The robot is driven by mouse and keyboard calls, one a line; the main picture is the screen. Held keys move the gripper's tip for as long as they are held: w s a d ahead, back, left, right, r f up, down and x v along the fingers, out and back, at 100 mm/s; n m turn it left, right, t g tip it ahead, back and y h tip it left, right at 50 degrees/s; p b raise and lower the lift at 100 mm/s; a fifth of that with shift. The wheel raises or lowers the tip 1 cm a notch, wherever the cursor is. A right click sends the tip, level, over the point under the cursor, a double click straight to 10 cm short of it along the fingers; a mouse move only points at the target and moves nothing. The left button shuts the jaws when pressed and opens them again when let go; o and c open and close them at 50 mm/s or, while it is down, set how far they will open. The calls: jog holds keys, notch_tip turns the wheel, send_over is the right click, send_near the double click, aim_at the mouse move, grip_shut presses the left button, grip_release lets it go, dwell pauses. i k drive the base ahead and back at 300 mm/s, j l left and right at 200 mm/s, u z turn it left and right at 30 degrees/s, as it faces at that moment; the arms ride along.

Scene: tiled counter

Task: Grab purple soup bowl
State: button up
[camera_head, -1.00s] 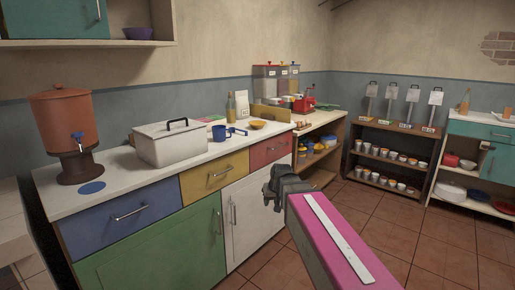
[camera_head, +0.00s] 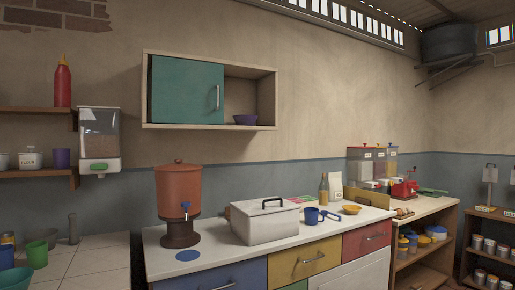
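A purple bowl (camera_head: 245,119) sits upright in the open right-hand part of the wall cabinet (camera_head: 265,102), on its bottom board near the right end. The cabinet hangs above the counter, and its teal door (camera_head: 187,90) covers the left part. My gripper is not in the current view, so its state and distance from the bowl do not show.
Below the cabinet, the white counter (camera_head: 222,255) holds a clay water dispenser (camera_head: 180,200), a white lidded box (camera_head: 265,222), a blue mug (camera_head: 312,215), a bottle (camera_head: 324,190) and a yellow bowl (camera_head: 351,209). Shelves with a red bottle (camera_head: 63,85) are at left.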

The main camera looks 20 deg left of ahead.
aim_at(246, 120)
jog(key=u, duration=1.85)
